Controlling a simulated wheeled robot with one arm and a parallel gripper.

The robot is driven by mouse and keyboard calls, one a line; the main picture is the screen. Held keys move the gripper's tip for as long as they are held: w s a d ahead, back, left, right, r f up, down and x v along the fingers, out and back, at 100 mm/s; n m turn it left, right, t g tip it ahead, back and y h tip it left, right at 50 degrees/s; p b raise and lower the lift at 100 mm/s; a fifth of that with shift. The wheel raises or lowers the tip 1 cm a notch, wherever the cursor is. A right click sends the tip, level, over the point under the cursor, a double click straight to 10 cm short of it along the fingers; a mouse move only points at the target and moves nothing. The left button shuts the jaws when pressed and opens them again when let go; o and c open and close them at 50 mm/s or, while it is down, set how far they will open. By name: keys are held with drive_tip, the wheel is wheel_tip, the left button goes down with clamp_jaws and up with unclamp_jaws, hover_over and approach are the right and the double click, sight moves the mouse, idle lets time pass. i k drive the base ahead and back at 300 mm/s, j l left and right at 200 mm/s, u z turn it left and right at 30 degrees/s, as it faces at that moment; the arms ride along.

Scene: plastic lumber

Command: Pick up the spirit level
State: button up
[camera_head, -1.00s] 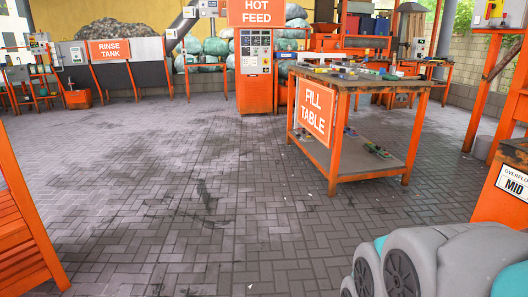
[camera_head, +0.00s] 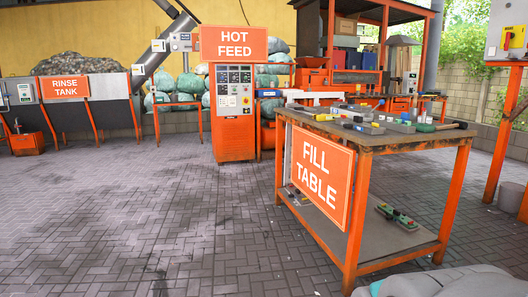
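The fill table (camera_head: 400,143) stands right of centre, with an orange frame and a sign reading FILL TABLE. Several small tools and blocks lie on its top, among them a small yellow piece (camera_head: 326,117) near the left corner, grey blocks (camera_head: 362,127) in the middle and a dark-handled tool (camera_head: 442,127) at the right. I cannot tell which of them, if any, is the spirit level; they are too small. My gripper is not in view. Only a grey rounded part, seemingly my own arm, shows at the bottom right.
The orange HOT FEED machine (camera_head: 233,112) stands behind the table's left side. The rinse tank (camera_head: 97,92) is at the back left. Green items (camera_head: 398,217) lie on the table's lower shelf. An orange post (camera_head: 497,130) stands at the right. The paved floor (camera_head: 150,220) at left is clear.

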sight(326, 117)
drive_tip(key=i+j+z, duration=0.1)
drive_tip(key=i+z, duration=0.15)
drive_tip(key=i, duration=0.25)
drive_tip(key=i+j+z, duration=0.3)
drive_tip(key=i, duration=0.15)
drive_tip(key=l, duration=0.1)
